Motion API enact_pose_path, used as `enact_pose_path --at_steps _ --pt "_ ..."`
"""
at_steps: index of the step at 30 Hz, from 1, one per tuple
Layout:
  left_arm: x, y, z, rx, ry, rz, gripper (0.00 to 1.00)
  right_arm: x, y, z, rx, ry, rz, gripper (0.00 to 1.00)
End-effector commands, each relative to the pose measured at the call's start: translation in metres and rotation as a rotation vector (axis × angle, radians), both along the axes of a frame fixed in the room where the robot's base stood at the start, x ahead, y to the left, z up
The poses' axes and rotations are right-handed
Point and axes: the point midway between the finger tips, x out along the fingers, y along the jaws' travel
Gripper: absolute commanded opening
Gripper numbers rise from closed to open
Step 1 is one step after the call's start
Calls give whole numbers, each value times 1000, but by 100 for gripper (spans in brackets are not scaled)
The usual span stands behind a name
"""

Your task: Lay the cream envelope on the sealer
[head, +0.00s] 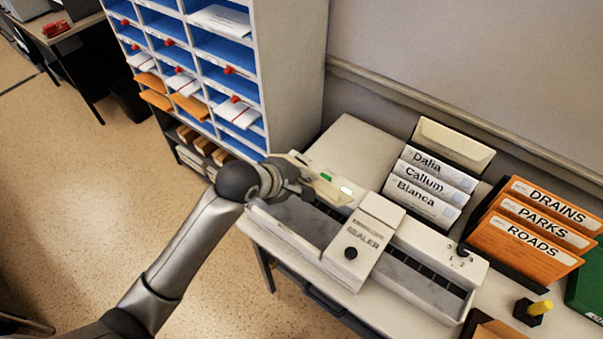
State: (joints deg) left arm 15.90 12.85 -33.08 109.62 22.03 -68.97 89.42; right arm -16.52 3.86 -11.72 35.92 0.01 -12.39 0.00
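The cream envelope (455,142) stands upright at the back of a dark rack, behind white envelopes labelled Dalia, Callum and Blanca. Its upper part and flap show; its lower part is hidden. The sealer (377,211) is a long cream machine on the table, with a labelled block across its middle, a black knob and a slotted bed on both sides. My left gripper (304,188) is over the sealer's left end, well left of the envelope. Its fingers are small and foreshortened, so I cannot tell their opening or whether they touch the sealer. My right gripper is out of view.
Orange folders (527,238) marked DRAINS, PARKS and ROADS stand right of the white envelopes. A yellow-handled stamp (539,308) stands at the front right. A pigeonhole cabinet (287,75) rises behind my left arm. Bare tabletop (350,150) shows behind the sealer's left part.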

Motion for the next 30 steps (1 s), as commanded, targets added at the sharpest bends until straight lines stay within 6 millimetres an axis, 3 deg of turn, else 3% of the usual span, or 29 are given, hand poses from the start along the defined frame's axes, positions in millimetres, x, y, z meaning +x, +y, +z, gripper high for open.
enact_pose_path --at_steps 6,11,30 --pt "3 1 -9 -29 -40 70 0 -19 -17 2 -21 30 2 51" --pt "4 2 -14 -30 -45 74 0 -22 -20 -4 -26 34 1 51" --pt "4 2 -64 -29 -44 71 0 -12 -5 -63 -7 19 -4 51"
